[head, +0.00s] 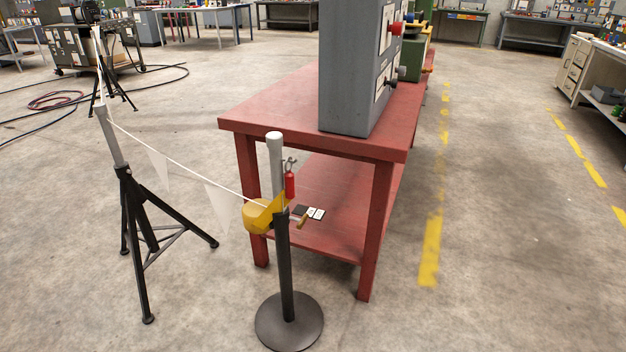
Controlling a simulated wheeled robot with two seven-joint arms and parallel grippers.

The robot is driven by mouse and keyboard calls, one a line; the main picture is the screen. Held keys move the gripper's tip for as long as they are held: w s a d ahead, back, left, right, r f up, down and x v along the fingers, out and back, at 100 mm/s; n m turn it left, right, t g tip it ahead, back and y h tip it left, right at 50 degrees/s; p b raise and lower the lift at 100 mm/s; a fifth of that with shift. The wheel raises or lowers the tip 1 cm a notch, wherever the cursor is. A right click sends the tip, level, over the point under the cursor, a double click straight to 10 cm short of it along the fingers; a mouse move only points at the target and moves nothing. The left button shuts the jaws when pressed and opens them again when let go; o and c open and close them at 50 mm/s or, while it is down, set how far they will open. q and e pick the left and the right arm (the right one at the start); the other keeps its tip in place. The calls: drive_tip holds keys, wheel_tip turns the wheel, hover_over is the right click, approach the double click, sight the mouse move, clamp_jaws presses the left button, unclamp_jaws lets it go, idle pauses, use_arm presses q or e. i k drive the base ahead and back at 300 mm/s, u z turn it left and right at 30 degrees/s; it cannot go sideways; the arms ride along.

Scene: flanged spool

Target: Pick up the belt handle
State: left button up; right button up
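A dark post with a pale grey top (276,165) stands upright on a round dark base in front of the red table. A yellow belt housing (259,216) is fixed to the post. I cannot tell for sure which of these is the belt handle. A white line (190,168) with pennants runs from the housing to a tripod. Neither of my grippers shows in the head view.
The red table (270,97) with a lower shelf stands behind the post and carries a grey control box (352,70). A black-legged tripod (135,205) stands at left. Cables (60,100) lie on the floor farther back. Floor at right is clear, with yellow dashes (431,245).

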sight(288, 175)
drive_tip(key=z, duration=1.65)
drive_tip(key=i, duration=2.25)
drive_tip(key=u, duration=5.3)
drive_tip(key=i, duration=1.65)
